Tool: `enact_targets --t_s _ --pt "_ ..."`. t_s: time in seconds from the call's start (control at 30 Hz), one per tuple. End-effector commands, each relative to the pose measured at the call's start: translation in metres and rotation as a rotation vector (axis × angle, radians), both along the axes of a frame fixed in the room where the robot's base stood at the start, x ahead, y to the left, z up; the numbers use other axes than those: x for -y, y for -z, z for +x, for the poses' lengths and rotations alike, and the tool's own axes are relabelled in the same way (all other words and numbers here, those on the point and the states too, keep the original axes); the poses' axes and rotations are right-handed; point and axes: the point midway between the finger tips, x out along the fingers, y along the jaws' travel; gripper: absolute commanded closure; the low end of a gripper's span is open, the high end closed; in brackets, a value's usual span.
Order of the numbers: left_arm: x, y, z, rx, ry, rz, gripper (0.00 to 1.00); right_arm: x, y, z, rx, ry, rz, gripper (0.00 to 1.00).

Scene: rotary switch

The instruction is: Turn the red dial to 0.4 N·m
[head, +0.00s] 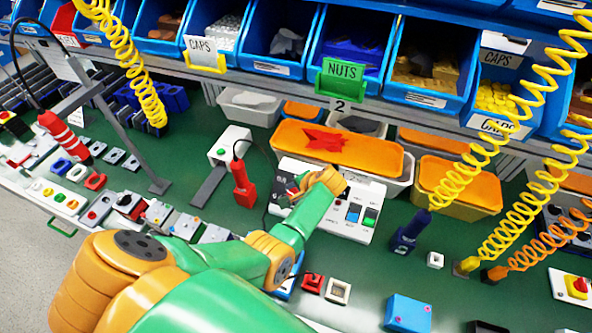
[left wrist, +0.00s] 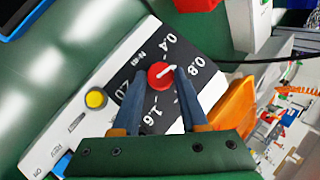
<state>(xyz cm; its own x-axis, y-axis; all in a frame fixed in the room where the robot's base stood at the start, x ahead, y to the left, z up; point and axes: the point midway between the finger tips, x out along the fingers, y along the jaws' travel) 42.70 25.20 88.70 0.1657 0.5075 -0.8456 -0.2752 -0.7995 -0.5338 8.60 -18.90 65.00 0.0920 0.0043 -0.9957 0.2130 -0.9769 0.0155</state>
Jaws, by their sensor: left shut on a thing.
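The white control box (head: 345,228) stands on the green bench in the head view, partly covered by my left arm. In the left wrist view its black dial plate (left wrist: 207,82) carries the printed marks 0.4, 0.8 and 1.6. The red dial (left wrist: 162,77) sits on this plate, and its white pointer lies between 0.4 and 0.8, nearer 0.8. My left gripper (left wrist: 161,84) is shut on the red dial, one blue-grey finger on each side. In the head view the left gripper (head: 298,189) is at the box's left part, and the dial is mostly hidden there. My right gripper is not in view.
A yellow button (left wrist: 96,98) sits on the box near the dial. A red hand tool (head: 243,184) stands left of the box, a dark blue tool (head: 409,232) right of it. Orange-lidded bins (head: 345,147) stand behind. Yellow coiled hoses (head: 540,75) hang at the right.

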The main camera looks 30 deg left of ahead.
Motion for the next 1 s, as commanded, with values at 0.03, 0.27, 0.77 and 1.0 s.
enact_targets --t_s 0.03,0.27,0.77,1.0 --pt "-0.001 -0.003 -0.001 0.003 -0.031 -0.030 1.00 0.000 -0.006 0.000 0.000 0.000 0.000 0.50" --pt "-0.003 -0.003 0.000 0.038 -0.185 -0.179 1.00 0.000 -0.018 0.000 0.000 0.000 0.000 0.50" --pt "-0.007 -0.002 0.000 0.096 -0.439 -0.428 1.00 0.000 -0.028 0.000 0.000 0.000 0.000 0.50" --pt "-0.008 -0.001 -0.001 0.108 -0.496 -0.483 1.00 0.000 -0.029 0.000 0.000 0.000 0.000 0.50"
